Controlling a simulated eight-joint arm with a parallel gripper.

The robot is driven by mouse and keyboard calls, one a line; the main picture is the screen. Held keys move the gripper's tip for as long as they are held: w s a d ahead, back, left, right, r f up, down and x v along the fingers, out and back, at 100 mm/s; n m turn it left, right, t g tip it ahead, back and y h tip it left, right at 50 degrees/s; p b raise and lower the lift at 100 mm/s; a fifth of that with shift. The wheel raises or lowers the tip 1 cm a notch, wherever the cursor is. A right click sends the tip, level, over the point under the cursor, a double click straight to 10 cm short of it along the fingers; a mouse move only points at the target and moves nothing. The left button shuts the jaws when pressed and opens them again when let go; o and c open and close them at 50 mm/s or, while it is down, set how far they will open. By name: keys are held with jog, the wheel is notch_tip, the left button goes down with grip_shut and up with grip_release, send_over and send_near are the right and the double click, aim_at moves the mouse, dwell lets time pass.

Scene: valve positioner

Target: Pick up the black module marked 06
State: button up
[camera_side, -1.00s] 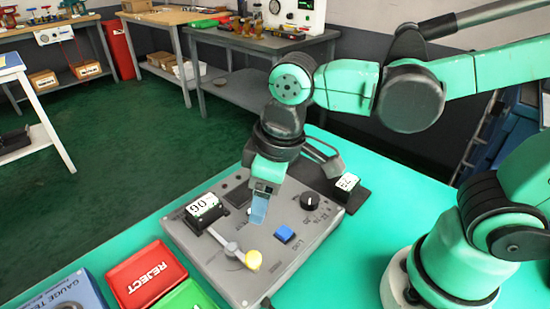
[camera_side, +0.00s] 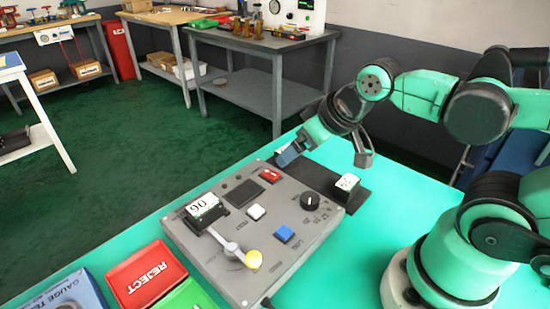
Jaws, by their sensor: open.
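The black module marked 06 (camera_side: 205,211) sits at the left rear of the grey panel (camera_side: 190,245), its white label facing up and reading upside down. My gripper (camera_side: 290,155) is raised above the panel's far edge, up and to the right of the module and well apart from it. It is tilted toward the lower left. No object shows in it. A second black module with a white label (camera_side: 347,184) stands on a dark plate right of the panel.
A red REJECT tray (camera_side: 147,274) and a green tray (camera_side: 187,297) lie at the front left.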

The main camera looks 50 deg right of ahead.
jog(key=n+g+y, duration=0.4)
jog(key=n+y, duration=0.2)
jog(key=n, duration=0.2)
send_near(204, 204)
jog(key=d+f, duration=0.1)
jog(key=d, duration=0.2)
jog(key=a+f+n+y, duration=0.1)
jog(key=n, duration=0.1)
jog(key=w+a+f+n+g+y, duration=0.1)
jog(key=n+y, duration=0.1)
jog(key=n, duration=0.1)
jog(key=w+f+n+g+y, duration=0.1)
jog(key=n+y, duration=0.1)
jog(key=shift+w+a+f+n, duration=0.2)
jog(key=shift+a+f+n, duration=0.15)
jog(key=shift+a+n, duration=0.05)
jog(key=shift+a+f+n+g+y, duration=0.15)
jog(key=shift+f+n+g+y, duration=0.4)
jog(key=shift+n, duration=0.35)
jog(key=shift+a, duration=0.2)
jog(key=shift+x, duration=2.7)
grip_shut()
